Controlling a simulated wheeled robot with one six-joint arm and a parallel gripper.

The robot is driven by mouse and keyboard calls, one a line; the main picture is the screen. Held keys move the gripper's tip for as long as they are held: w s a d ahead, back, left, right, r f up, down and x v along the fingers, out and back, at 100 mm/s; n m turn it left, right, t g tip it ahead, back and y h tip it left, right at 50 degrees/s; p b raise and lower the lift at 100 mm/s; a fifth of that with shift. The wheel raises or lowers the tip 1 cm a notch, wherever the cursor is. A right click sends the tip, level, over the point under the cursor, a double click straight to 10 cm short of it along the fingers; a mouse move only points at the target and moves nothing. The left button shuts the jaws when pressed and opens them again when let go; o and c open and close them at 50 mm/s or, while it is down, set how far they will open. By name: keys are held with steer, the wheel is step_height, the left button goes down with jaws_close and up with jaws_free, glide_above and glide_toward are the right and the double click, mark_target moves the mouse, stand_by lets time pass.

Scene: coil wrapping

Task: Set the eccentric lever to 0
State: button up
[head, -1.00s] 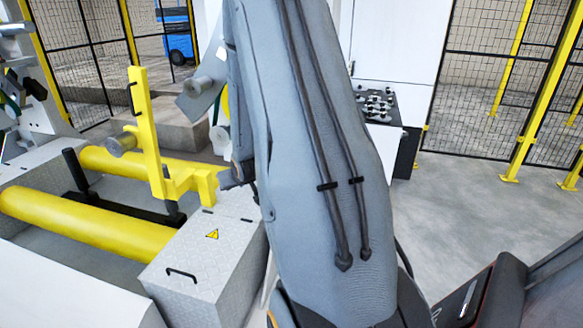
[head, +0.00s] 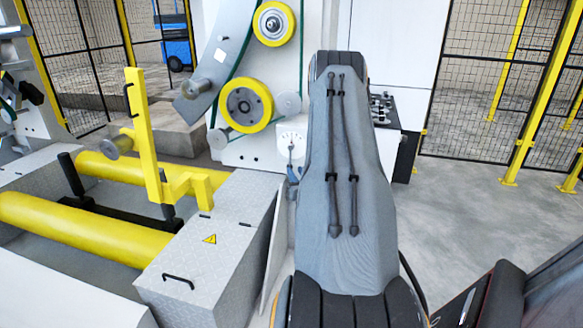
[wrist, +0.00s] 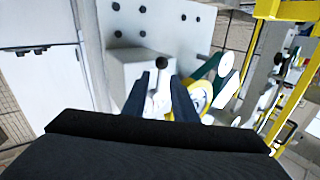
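The eccentric lever shows in the wrist view as a black ball knob (wrist: 162,63) on a short light stem, in front of a pale machine face. In the head view a white dial plate (head: 291,138) with scale marks sits on the machine, with a small grey lever part at its middle; its numbers are too small to read. My gripper (wrist: 160,86) is open, with two dark blue fingers apart. The stem appears between the fingers and the knob beyond their tips; I cannot tell whether they touch it. In the head view my arm hides most of the gripper.
Yellow-rimmed rollers (head: 246,105) and a green belt stand close to the dial. A grey tread-plate box (head: 205,265) and yellow rollers (head: 90,232) lie at left. A dark control panel (head: 384,110) is behind my arm. Open floor (head: 470,215) lies at right.

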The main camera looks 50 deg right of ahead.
mark_target(290, 164)
steer(key=x, duration=0.5)
steer(key=shift+w+d+p, duration=0.2)
steer(key=shift+w+p, duration=0.1)
steer(key=shift+w, duration=0.05)
steer(key=shift+c, duration=0.5)
jaws_close()
